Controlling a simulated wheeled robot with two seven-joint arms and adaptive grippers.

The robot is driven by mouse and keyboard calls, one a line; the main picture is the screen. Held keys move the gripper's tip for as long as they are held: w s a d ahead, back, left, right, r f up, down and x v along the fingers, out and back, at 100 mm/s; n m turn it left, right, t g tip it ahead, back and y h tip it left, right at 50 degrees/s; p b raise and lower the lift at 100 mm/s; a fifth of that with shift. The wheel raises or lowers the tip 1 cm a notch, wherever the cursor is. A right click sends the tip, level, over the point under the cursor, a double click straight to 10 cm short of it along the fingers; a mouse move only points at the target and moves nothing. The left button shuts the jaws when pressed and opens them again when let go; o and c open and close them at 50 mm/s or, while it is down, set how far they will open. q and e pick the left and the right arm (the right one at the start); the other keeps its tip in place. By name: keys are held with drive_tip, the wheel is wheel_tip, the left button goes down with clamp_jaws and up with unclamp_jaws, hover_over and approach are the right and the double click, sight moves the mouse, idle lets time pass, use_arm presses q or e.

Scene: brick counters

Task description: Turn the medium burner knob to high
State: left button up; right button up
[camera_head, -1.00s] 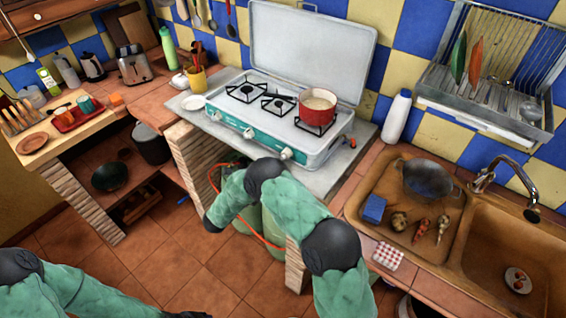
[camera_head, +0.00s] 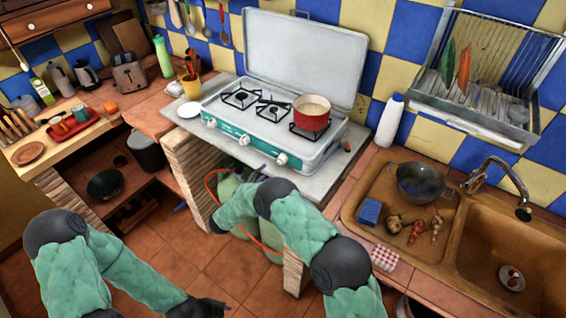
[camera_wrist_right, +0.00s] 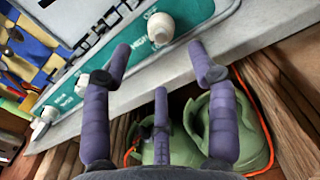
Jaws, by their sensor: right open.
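The white and teal gas stove (camera_head: 230,133) stands on the grey counter. Three white knobs line its front: left (camera_head: 211,122), middle (camera_head: 244,139) and right (camera_head: 281,159). The knob labels are too small to tell which is the medium one. In the right wrist view one knob (camera_wrist_right: 160,28) sits just beyond my open right gripper (camera_wrist_right: 160,65). The fingers are spread, empty and apart from it. In the head view my forearm mostly hides that gripper in front of the counter edge. My left gripper (camera_head: 210,306) is low at the bottom, its fingers unclear.
A red pot (camera_head: 311,113) sits on the right burner. The stove lid (camera_head: 300,55) stands open behind. Green gas cylinders (camera_head: 228,188) with an orange hose are below the counter. A white bottle (camera_head: 390,121) and the sink (camera_head: 510,255) are to the right.

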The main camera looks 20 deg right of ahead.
sight(278, 164)
drive_tip(key=x, duration=0.9)
drive_tip(key=shift+b, duration=0.4)
drive_tip(key=c, duration=1.1)
